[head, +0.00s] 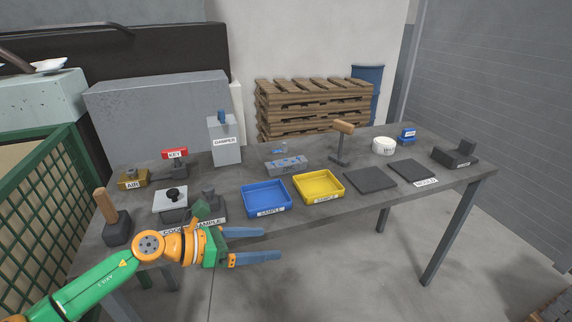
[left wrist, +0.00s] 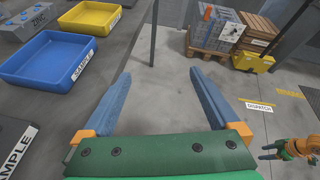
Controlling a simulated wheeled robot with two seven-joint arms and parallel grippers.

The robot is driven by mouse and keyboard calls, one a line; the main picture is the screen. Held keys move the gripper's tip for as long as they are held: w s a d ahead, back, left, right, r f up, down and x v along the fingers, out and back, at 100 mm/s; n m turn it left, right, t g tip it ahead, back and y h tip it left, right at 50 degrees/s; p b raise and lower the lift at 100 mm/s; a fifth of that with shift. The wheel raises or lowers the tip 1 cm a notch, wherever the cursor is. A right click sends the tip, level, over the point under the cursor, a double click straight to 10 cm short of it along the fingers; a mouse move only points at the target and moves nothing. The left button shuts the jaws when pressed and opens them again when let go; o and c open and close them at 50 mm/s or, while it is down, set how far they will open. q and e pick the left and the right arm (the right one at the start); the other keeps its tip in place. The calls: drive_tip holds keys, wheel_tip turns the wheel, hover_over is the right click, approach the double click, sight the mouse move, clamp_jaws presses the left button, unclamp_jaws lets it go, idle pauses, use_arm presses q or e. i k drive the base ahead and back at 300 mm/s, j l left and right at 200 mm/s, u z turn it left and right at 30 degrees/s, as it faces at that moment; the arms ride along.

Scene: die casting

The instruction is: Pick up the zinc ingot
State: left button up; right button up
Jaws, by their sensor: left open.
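A low grey block (head: 287,166) with blue marks on top, apparently the zinc ingot, lies on the table behind the blue tray. In the left wrist view the grey block (left wrist: 36,22) is at the top left, partly cut off, with a label that seems to read ZINC. My left gripper (head: 272,244) is open and empty, in front of the blue tray near the table's front edge. Its two blue fingers (left wrist: 160,73) are spread over the floor in the left wrist view. My right gripper (left wrist: 270,152) shows small at the right edge there.
A blue tray (head: 244,204) and a yellow tray (head: 301,193) stand between my left gripper and the block. A mallet (head: 342,143) stands right of the block, a grey damper box (head: 224,153) left. Dark flat pads (head: 370,179) lie further right.

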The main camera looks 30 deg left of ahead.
sight(294, 163)
drive_tip(key=i+j, duration=1)
drive_tip(key=i, duration=0.1)
